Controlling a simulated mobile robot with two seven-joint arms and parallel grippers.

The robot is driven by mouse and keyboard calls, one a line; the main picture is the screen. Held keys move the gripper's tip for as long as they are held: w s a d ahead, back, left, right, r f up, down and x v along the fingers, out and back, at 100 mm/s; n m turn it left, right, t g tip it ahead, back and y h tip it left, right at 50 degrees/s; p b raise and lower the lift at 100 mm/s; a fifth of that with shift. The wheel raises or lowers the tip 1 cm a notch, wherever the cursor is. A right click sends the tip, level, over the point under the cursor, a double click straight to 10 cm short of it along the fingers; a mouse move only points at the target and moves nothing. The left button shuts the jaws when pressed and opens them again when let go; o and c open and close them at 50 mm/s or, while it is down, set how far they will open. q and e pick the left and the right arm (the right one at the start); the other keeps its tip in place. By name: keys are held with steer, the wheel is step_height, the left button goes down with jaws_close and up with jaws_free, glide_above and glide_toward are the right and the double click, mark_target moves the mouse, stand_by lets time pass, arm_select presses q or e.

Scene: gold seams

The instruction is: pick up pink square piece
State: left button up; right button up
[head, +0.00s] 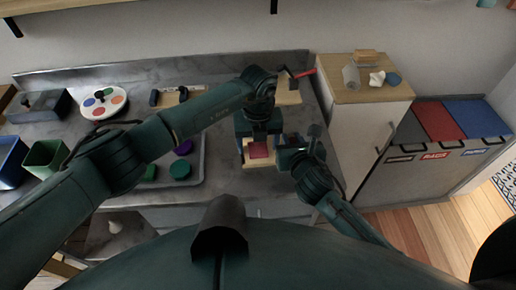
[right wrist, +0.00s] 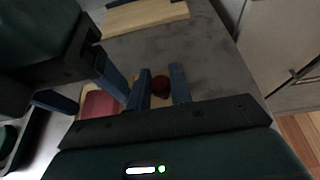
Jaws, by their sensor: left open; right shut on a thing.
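The pink square piece (head: 258,150) lies in a light wooden holder or board (head: 261,162) near the counter's front edge. It also shows in the right wrist view (right wrist: 98,106). My left gripper (head: 259,151) is open above it, its fingers spread on either side; I cannot tell whether they touch it. My right gripper (head: 283,147) is just right of the holder. In the right wrist view, its fingers are shut on a dark red round knob (right wrist: 160,86) beside the pink piece. My left arm hides part of the counter.
A grey tray (head: 198,165) with purple and green pieces stands left of the holder. A wooden board (right wrist: 145,14) lies behind. A white palette (head: 103,101) and green bin (head: 45,157) are further left. A wooden-topped cabinet (head: 355,92) stands at right.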

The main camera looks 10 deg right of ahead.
mark_target(258, 148)
arm_select(q)
steer(key=shift+f, duration=0.3)
arm_select(e)
steer(key=shift+r, duration=0.1)
arm_select(q)
steer(key=shift+c, duration=0.5)
steer(key=shift+s+a+f, duration=0.1)
steer(key=c, duration=1)
arm_select(e)
steer(key=shift+a+r, duration=0.1)
arm_select(q)
steer(key=shift+r, duration=8.25)
arm_select(e)
steer(key=shift+f, duration=0.25)
steer(key=o, duration=0.8)
steer(key=shift+o, duration=0.2)
